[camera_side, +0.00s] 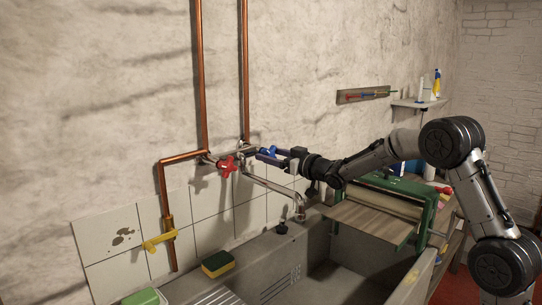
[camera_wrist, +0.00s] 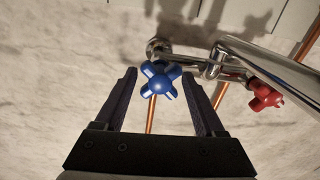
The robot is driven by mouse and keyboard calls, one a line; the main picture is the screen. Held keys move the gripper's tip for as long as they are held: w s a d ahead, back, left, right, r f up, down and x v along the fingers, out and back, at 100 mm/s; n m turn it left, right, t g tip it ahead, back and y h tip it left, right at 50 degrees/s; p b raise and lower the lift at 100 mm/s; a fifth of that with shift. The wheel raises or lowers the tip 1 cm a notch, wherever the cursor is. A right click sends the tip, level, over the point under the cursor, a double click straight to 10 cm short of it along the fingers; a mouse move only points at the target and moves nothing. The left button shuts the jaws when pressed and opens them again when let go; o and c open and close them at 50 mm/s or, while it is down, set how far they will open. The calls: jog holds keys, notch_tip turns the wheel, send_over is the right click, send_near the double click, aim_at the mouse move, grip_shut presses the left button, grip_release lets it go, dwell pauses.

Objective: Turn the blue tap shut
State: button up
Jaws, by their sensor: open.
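The blue tap (camera_wrist: 161,80) is a cross-shaped handle on the chrome wall fitting. In the wrist view it sits between the tips of my gripper (camera_wrist: 162,84), with a gap visible on both sides. My gripper's dark fingers are spread open and hold nothing. In the side view my gripper (camera_side: 271,155) reaches left to the wall, and the blue tap (camera_side: 268,151) is partly hidden by the fingers. The red tap (camera_side: 228,166) is a similar cross handle to the left in the side view; it also shows at right in the wrist view (camera_wrist: 264,97).
A chrome spout (camera_side: 272,184) reaches out below the taps over the stone sink (camera_side: 262,262). Copper pipes (camera_side: 201,75) run up the wall. A yellow lever (camera_side: 160,240), a sponge (camera_side: 218,264) and a green-framed roller machine (camera_side: 385,208) stand around the sink.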

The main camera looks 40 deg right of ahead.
jog(key=shift+w, duration=0.25)
grip_shut()
jog(key=shift+m, duration=0.4)
jog(key=m, duration=0.3)
jog(key=shift+m, duration=0.3)
jog(key=m, duration=0.5)
dwell(0.7)
